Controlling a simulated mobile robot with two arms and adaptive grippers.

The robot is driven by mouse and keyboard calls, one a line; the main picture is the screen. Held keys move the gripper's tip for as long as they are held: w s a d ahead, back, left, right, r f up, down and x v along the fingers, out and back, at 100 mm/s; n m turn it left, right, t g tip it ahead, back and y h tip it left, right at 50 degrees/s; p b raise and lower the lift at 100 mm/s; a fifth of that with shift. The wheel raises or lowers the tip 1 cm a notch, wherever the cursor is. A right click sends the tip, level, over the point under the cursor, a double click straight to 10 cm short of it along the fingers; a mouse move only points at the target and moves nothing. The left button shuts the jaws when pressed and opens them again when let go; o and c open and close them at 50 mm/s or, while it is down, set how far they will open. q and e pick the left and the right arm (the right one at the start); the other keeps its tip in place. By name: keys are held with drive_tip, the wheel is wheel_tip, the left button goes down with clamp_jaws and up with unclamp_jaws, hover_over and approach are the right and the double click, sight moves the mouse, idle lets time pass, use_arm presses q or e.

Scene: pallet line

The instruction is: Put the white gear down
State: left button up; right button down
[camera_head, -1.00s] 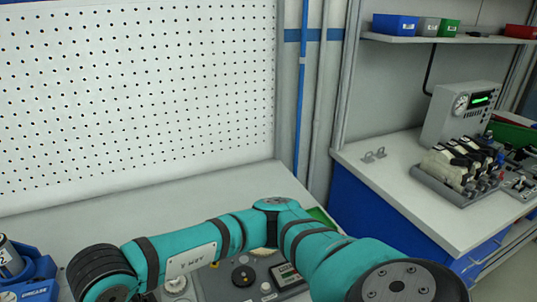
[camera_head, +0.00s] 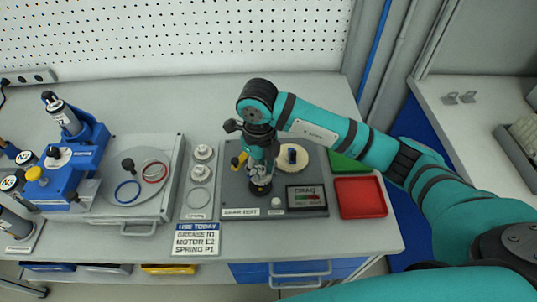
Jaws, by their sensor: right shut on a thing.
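A cream disc (camera_head: 302,157) with a blue centre lies on the plate, just right of the gripper. My left gripper is not in view.
A small display (camera_head: 306,196) is at the plate's front right. A red tray (camera_head: 360,198) and a green tray (camera_head: 345,163) are to the right. A strip of pale round parts (camera_head: 197,196) and a blue machine (camera_head: 72,165) are to the left. The bench's back is clear.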

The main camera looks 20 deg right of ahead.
drive_tip(key=w+d, duration=0.1)
drive_tip(key=w, duration=0.1)
drive_tip(key=w+d+p, duration=0.1)
drive_tip(key=w, duration=0.1)
drive_tip(key=shift+d+f, duration=0.15)
drive_tip(key=shift+d, duration=0.2)
drive_tip(key=shift+w+d+f+p, duration=0.15)
drive_tip(key=shift+f+p, duration=0.1)
drive_tip(key=shift+p, duration=0.05)
wheel_tip(320, 180, down, 2)
drive_tip(key=shift+f+p, duration=0.25)
drive_tip(key=shift+p, duration=0.35)
drive_tip(key=shift+f, duration=0.25)
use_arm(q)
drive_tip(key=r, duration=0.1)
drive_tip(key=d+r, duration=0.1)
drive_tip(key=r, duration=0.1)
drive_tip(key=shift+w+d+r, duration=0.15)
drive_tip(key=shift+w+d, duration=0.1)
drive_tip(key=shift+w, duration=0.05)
use_arm(e)
drive_tip(key=shift+f, duration=0.1)
drive_tip(key=shift+f+b, duration=0.2)
drive_tip(key=shift+b, duration=0.1)
drive_tip(key=c, duration=1.1)
unclamp_jaws()
drive_tip(key=shift+o, duration=0.2)
drive_tip(key=shift+r, duration=0.1)
